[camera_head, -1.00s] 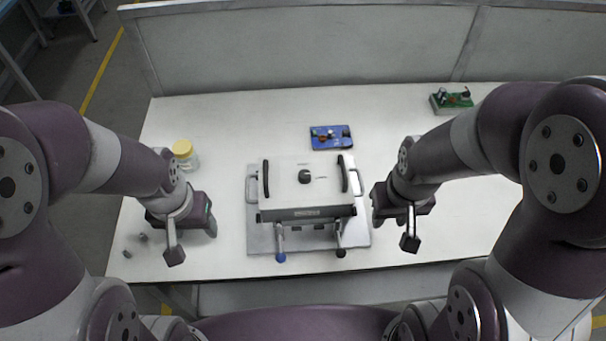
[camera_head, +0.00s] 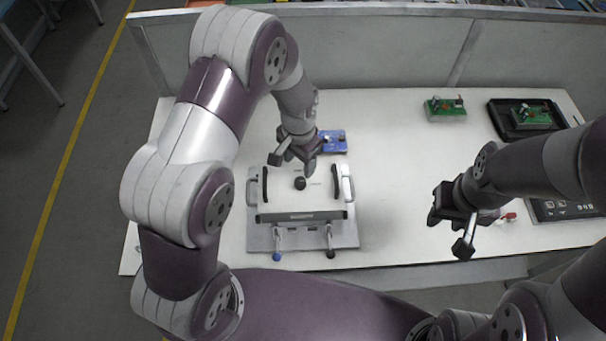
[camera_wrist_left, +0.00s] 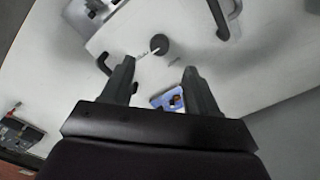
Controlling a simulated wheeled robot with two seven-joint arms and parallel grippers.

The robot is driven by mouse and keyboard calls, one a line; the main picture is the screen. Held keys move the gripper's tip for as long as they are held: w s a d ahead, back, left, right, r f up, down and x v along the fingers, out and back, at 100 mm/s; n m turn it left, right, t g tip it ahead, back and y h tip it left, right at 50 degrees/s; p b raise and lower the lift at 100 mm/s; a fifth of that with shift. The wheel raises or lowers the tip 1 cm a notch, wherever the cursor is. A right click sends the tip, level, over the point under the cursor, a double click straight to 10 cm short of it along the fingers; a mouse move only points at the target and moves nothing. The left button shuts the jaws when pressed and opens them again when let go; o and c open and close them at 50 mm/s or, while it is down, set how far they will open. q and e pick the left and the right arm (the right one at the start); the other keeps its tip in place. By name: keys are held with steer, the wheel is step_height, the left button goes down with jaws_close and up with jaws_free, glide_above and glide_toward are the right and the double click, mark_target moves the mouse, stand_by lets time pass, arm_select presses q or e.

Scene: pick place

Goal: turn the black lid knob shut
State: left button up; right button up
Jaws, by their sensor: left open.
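The black lid knob (camera_head: 300,184) stands in the middle of the white lid (camera_head: 318,200) of a box fixture on the table. My left gripper (camera_head: 295,163) is above the far part of the lid, just beyond the knob. In the left wrist view the knob (camera_wrist_left: 159,44) shows past the two open fingertips (camera_wrist_left: 156,66), roughly centred between them and apart from them. The left gripper is open and empty. My right gripper (camera_head: 438,218) hangs over the table right of the fixture, apart from it; its fingers are too small to judge.
A blue board (camera_head: 333,142) lies behind the fixture, close to my left gripper. The fixture has black handles and two front levers (camera_head: 329,240). A green board (camera_head: 445,108) and a black tray (camera_head: 508,120) lie at the back right. The table between fixture and right gripper is clear.

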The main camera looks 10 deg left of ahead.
mark_target(300, 181)
arm_select(q)
step_height(300, 181, down, 8)
steer(key=shift+w+d+f+p, duration=0.1)
steer(key=shift+f+p, duration=0.1)
steer(key=shift+p, duration=0.45)
steer(key=c, duration=1)
